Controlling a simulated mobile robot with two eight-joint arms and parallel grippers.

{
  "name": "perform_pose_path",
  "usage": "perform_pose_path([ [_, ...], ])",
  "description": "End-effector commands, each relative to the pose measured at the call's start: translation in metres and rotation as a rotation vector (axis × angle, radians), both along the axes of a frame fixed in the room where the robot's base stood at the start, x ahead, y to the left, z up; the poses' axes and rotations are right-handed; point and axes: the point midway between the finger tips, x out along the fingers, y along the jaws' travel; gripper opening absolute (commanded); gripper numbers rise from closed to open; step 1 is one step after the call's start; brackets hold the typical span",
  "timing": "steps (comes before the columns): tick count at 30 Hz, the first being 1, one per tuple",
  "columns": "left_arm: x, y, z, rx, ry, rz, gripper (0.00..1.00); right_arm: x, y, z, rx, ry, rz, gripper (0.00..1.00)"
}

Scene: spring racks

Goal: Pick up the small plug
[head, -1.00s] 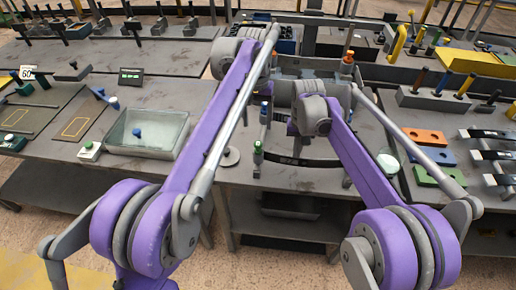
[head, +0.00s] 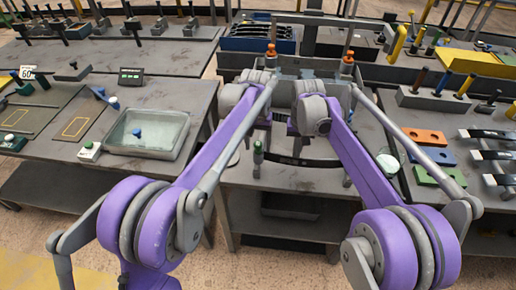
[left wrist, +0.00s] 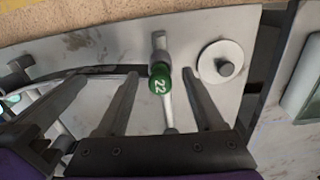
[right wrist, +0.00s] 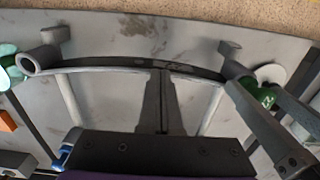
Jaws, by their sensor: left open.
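A small green plug-like piece marked 22 (left wrist: 160,78) stands at the left end of a dark curved bar. It also shows in the head view (head: 258,152) and the right wrist view (right wrist: 266,97). I cannot tell for sure that it is the small plug. My left gripper (left wrist: 160,73) is open, with one finger on each side of the green piece in the picture; contact is not visible. My right gripper (right wrist: 161,73) has its fingers together and empty over the curved bar (right wrist: 110,64). In the head view my arms largely hide both grippers.
A round white disc with a grey knob (left wrist: 220,62) lies beside the green piece. A clear bin (head: 170,146) with a blue piece (head: 136,132) stands on the left table. Orange-topped posts (head: 347,58) rise behind the arms. Coloured blocks (head: 425,137) lie at right.

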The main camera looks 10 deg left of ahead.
Motion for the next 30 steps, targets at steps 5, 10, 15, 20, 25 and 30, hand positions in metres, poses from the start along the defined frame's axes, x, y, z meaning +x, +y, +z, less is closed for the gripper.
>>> perform_pose_path([
  [5,-0.001,0.000,-0.002,0.000,0.001,0.000,0.51,-0.003,0.001,-0.006,0.001,0.009,0.001,0.00],
  [10,-0.001,0.000,-0.002,0.000,0.001,0.000,0.21,-0.003,0.001,-0.006,0.001,0.009,0.001,0.00],
  [15,-0.001,0.000,-0.002,0.000,0.001,0.000,0.00,-0.003,0.001,-0.006,0.001,0.009,0.001,0.00],
  [20,-0.001,0.000,-0.002,0.000,0.001,0.000,0.00,-0.003,0.001,-0.006,0.001,0.009,0.001,0.00],
  [25,-0.001,0.000,-0.002,0.000,0.001,0.000,0.00,-0.003,0.001,-0.006,0.001,0.009,0.001,0.00],
  [30,0.000,0.000,0.012,0.000,0.001,0.000,0.00,-0.003,0.001,-0.006,0.001,0.009,0.001,0.00],
])
